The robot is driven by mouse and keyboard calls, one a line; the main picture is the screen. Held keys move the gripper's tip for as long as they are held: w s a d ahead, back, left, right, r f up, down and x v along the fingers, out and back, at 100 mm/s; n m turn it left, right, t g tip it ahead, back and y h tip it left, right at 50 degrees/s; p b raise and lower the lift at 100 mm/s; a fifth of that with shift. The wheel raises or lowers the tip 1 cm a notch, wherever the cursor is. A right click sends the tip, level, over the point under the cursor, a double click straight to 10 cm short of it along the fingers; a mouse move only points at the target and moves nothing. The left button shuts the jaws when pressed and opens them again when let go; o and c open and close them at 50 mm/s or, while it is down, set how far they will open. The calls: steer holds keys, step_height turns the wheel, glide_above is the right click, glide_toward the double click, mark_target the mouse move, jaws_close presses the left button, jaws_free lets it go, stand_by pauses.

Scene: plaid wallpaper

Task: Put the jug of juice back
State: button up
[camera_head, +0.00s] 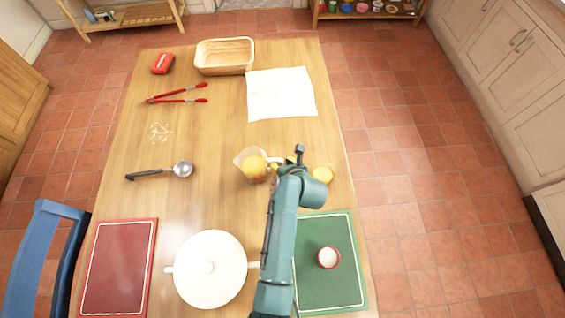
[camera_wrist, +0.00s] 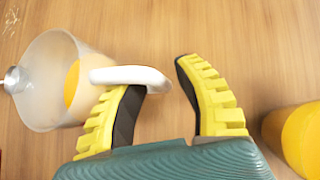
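The jug of juice (camera_head: 252,166) is a clear jug with orange juice and a white handle, standing on the wooden table left of my gripper (camera_head: 284,164). In the wrist view the jug (camera_wrist: 60,82) is at the left, its handle pointing right toward my gripper (camera_wrist: 160,75). The fingers are spread open with bare table showing between them. The left fingertip overlaps the handle in the picture; I cannot tell whether they touch. The right finger is apart from the handle.
A yellow round thing (camera_head: 322,174), perhaps a glass of juice, stands close to the right of my gripper. A white pot (camera_head: 210,268), ladle (camera_head: 181,169), tongs (camera_head: 180,99), white cloth (camera_head: 281,93) and wooden basket (camera_head: 225,57) are around. A red-rimmed cup (camera_head: 328,257) stands on the green mat (camera_head: 335,232).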

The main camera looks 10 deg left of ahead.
steer(key=shift+r, duration=0.15)
steer(key=p+v, duration=0.4)
steer(key=v, duration=0.8)
steer(key=w+d+r+n+t+h, duration=0.1)
steer(key=w+d+r+n+t, duration=0.1)
steer(key=r+n, duration=0.5)
steer(key=w+d+r+n+t+h, duration=0.1)
steer(key=r+n+t, duration=0.2)
steer(key=r, duration=0.7)
steer(key=w+d+r+n+t, duration=0.2)
steer(key=r+n, duration=0.3)
steer(key=r, duration=0.4)
steer(key=s+d+r+n+t+h, duration=0.1)
steer(key=s+r+n, duration=0.3)
steer(key=r, duration=0.4)
steer(key=s+d+r+n+t+h, duration=0.1)
steer(key=s+d+r+n+t, duration=0.1)
steer(key=s+r+n+t, duration=0.2)
steer(key=s+d+r+n+t+h, duration=0.1)
steer(key=s+r+n+t+h, duration=0.1)
steer(key=s+r+n, duration=0.2)
step_height(320, 180, up, 8)
steer(key=n, duration=0.3)
steer(key=shift+d+n+t, duration=0.3)
steer(key=shift+d, duration=0.1)
steer(key=shift+r, duration=0.15)
step_height(320, 180, up, 27)
steer(key=p, duration=2.7)
